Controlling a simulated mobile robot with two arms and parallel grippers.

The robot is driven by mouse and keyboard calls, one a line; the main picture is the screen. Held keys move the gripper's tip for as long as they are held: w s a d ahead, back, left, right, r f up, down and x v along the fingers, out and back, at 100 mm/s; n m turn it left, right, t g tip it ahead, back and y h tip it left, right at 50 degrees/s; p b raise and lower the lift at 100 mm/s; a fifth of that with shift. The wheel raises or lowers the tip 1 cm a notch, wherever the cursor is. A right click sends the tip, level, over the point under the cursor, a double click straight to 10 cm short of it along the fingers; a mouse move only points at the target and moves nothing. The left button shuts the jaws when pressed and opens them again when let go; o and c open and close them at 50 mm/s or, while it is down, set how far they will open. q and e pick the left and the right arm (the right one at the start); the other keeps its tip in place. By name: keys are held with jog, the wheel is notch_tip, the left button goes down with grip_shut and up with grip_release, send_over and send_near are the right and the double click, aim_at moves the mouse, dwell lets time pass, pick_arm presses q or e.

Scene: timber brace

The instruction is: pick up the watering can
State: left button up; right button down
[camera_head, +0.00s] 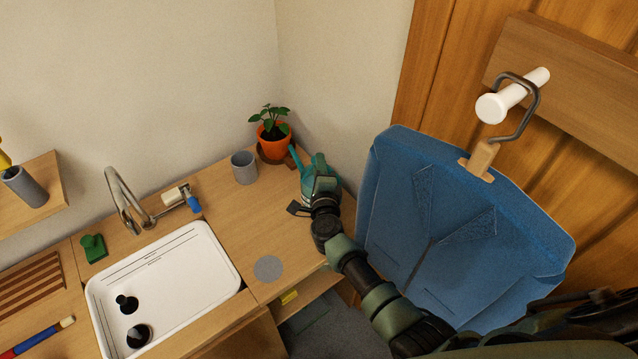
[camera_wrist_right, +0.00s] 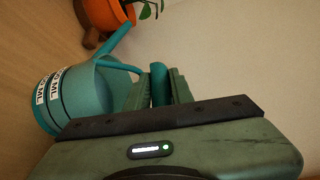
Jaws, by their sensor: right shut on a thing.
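The teal watering can (camera_head: 307,190) stands on the wooden counter near the right wall corner, its spout pointing to the back left. My right gripper (camera_head: 323,176) is over it and hides part of it in the head view. In the right wrist view the can's round body (camera_wrist_right: 90,98), with a white printed label band, is left of the gripper. My right gripper (camera_wrist_right: 158,84) is shut on the can's handle, which shows between the two fingers. Whether the can's base touches the counter is hard to tell. My left gripper is not in view.
An orange potted plant (camera_head: 272,140) stands just behind the can, with a grey cup (camera_head: 244,168) to its left. A white sink (camera_head: 165,290) with a tap is further left. A blue garment (camera_head: 455,235) hangs close to my right arm. The counter between sink and can is mostly clear.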

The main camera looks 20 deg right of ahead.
dwell(0.3)
jog(key=shift+w+r+p, duration=0.1)
jog(key=shift+r+p, duration=0.2)
jog(key=shift+r, duration=0.15)
notch_tip(320, 180, up, 9)
jog(key=p, duration=0.5)
jog(key=shift+r, duration=0.15)
dwell(0.4)
